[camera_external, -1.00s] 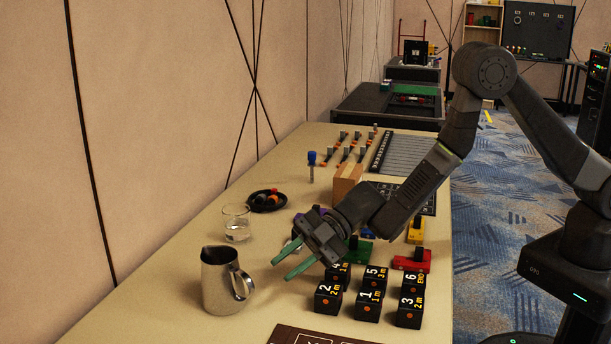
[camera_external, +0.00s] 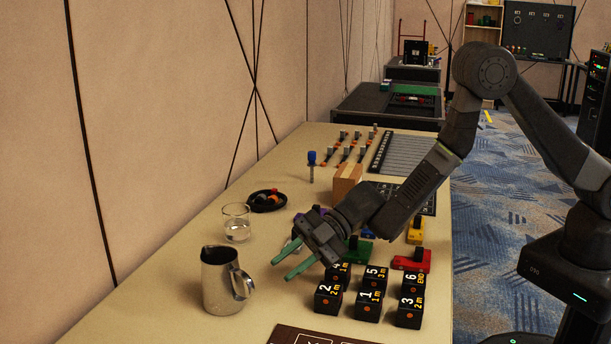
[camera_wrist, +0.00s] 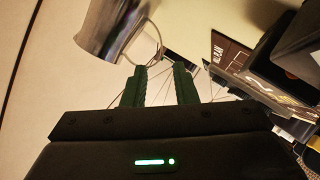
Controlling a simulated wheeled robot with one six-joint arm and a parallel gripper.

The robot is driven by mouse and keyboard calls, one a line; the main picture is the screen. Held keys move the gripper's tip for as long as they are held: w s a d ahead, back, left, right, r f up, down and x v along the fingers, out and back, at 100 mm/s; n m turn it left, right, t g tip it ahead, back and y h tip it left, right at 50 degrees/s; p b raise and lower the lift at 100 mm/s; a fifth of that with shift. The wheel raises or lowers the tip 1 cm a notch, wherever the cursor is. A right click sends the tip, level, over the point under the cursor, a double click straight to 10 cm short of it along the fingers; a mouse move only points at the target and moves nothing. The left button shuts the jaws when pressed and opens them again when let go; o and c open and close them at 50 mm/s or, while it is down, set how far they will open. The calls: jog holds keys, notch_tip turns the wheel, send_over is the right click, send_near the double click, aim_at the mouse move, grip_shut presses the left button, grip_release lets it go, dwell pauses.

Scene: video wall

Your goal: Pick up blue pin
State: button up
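My gripper (camera_external: 280,270) is open and empty, hanging over the table between the steel pitcher and the numbered black blocks. Its green fingers (camera_wrist: 160,85) stand apart in the wrist view, with nothing between them. An upright piece with a blue top (camera_external: 311,158) and a pale shaft stands farther back on the table, left of the wooden block. A small blue piece (camera_external: 367,233) shows partly behind my arm, near the green piece. I cannot tell for sure which of these is the blue pin. Neither shows clearly in the wrist view.
The steel pitcher (camera_external: 222,281) stands just left of the gripper; it also shows in the wrist view (camera_wrist: 112,28). A water glass (camera_external: 236,222) and a black dish (camera_external: 267,201) stand behind it. Numbered blocks (camera_external: 368,305), a red piece (camera_external: 411,262) and a wooden block (camera_external: 346,184) lie rightward.

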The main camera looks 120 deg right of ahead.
jog(key=o, duration=0.5)
jog(key=s+d+r+m+g+h, duration=0.1)
jog(key=s+d+m+g+h, duration=0.3)
jog(key=d, duration=0.7)
jog(key=s+d+r+m+t+h, duration=0.1)
jog(key=s+d+r+m+h, duration=0.3)
jog(key=d, duration=0.7)
jog(key=s+d+f+m+g+h, duration=0.15)
jog(key=s+d, duration=0.45)
jog(key=d, duration=0.6)
jog(key=m+g+y, duration=0.3)
jog(key=m+g, duration=0.2)
jog(key=m, duration=0.4)
send_near(312, 163)
notch_tip(312, 163, down, 5)
jog(key=d, duration=0.3)
jog(key=shift+w+a+p+x, duration=0.1)
jog(key=shift+w+p+x, duration=0.1)
jog(key=shift+x, duration=0.75)
jog(key=shift+w+a+p+x, duration=0.1)
jog(key=shift+w+p+x, duration=0.1)
jog(key=shift+x, duration=0.7)
jog(key=shift+w+a+p+x, duration=0.1)
jog(key=shift+w+x, duration=0.1)
jog(key=shift+x, duration=0.75)
